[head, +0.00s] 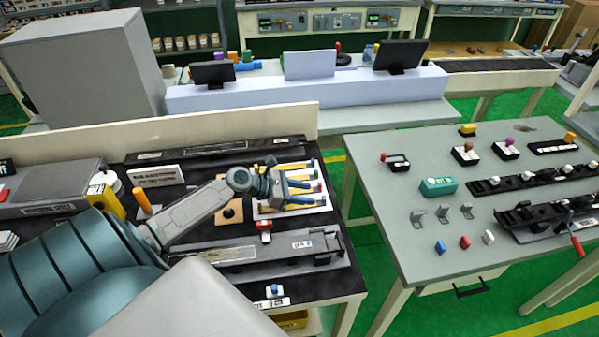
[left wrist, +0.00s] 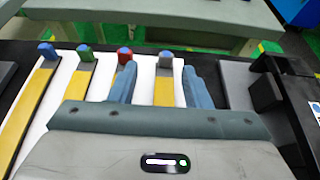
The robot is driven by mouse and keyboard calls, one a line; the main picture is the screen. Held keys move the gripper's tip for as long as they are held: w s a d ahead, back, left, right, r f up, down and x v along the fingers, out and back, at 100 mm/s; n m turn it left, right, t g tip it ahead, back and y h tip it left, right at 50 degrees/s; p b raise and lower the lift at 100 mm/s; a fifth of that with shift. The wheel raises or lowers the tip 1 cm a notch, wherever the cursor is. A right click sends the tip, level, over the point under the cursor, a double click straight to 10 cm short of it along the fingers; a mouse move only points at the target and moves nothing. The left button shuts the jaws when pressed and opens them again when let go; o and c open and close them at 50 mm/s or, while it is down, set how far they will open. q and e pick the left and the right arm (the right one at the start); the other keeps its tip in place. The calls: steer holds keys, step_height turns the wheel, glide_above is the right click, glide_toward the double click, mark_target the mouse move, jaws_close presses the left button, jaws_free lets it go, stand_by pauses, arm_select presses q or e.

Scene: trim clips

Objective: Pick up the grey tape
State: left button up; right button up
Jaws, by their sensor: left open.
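A white tray (head: 262,211) on the black bench holds several yellow strips with coloured ends. The left wrist view shows ends in blue, green, red and grey-blue. The strip with the grey-blue end (left wrist: 165,58) is rightmost and looks like the grey tape; its yellow part (left wrist: 164,92) lies flat on the white tray surface. My left gripper (left wrist: 158,70) is open, its two blue-grey fingers on either side of this strip, with gaps to both. In the head view my left gripper (head: 306,196) hangs over the tray and hides part of the strips. My right gripper is not in view.
A grey fixture (head: 290,248) lies in front of the tray, with a small red-and-white part (head: 264,226) between. An orange-handled tool (head: 142,200) stands left of my arm. A second grey table (head: 395,235) with clips and small parts stands right, across a green-floored gap.

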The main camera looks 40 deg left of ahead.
mark_target(319, 203)
arm_select(q)
steer(key=shift+w+d+r, duration=0.1)
steer(key=shift+w+d, duration=0.05)
steer(key=shift+d, duration=0.15)
steer(key=p+x, duration=0.1)
steer(key=x, duration=0.1)
steer(key=p+x, duration=0.1)
steer(key=shift+w+d, duration=0.1)
steer(key=shift+d, duration=0.4)
steer(key=shift+w+d+f, duration=0.2)
steer(key=shift+w+f, duration=0.05)
steer(key=shift+f, duration=0.05)
steer(key=shift+s, duration=0.1)
jaws_close()
